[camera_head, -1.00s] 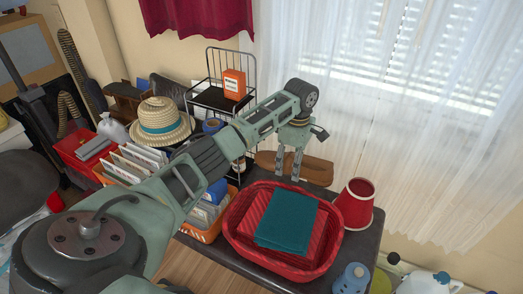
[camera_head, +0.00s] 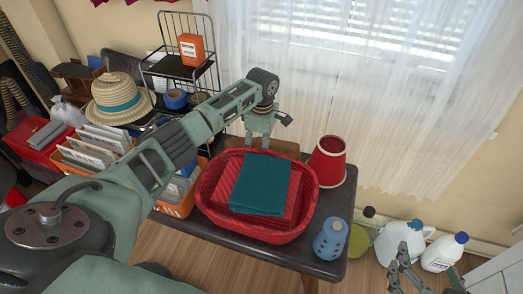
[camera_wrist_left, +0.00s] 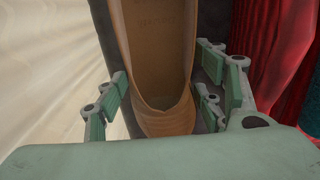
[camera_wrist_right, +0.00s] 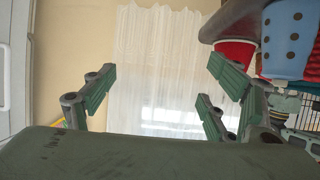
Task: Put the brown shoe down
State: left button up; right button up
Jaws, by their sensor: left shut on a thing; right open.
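The brown shoe (camera_head: 285,147) is at the back of the dark table, behind the red basket, partly hidden by my gripper and the basket. My left gripper (camera_head: 260,140) points down over it and is shut on it. In the left wrist view the shoe (camera_wrist_left: 160,70) lies between the fingers (camera_wrist_left: 160,105), its opening facing the camera. I cannot tell whether its sole touches the table. My right gripper (camera_head: 405,270) is at the lower right, off the table's edge. In the right wrist view its fingers (camera_wrist_right: 155,90) are apart with nothing between them.
The red basket (camera_head: 212,217) with folded cloths stands in front of the shoe. A red cup-shaped thing (camera_head: 328,163) is to its right. A blue dotted object (camera_head: 330,240) stands near the table corner. An orange crate (camera_head: 182,206) and wire rack (camera_head: 212,40) are left. Jugs (camera_head: 403,240) stand beyond the table.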

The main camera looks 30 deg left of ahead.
pick_arm(q)
jog(key=shift+f, duration=0.4)
pick_arm(e)
jog(key=shift+w+a+r+t, duration=0.15)
jog(key=shift+w+r+t, duration=0.15)
jog(key=shift+r, duration=0.2)
jog(key=shift+w+a+r+t, duration=0.1)
jog(key=shift+w+r+t, duration=0.15)
jog(key=shift+r, duration=0.2)
pick_arm(q)
jog(key=shift+f, duration=0.1)
jog(key=o, duration=1)
jog(key=shift+o, duration=0.5)
pick_arm(e)
jog(key=shift+s+f+g, duration=0.15)
jog(key=shift+f+g, duration=0.1)
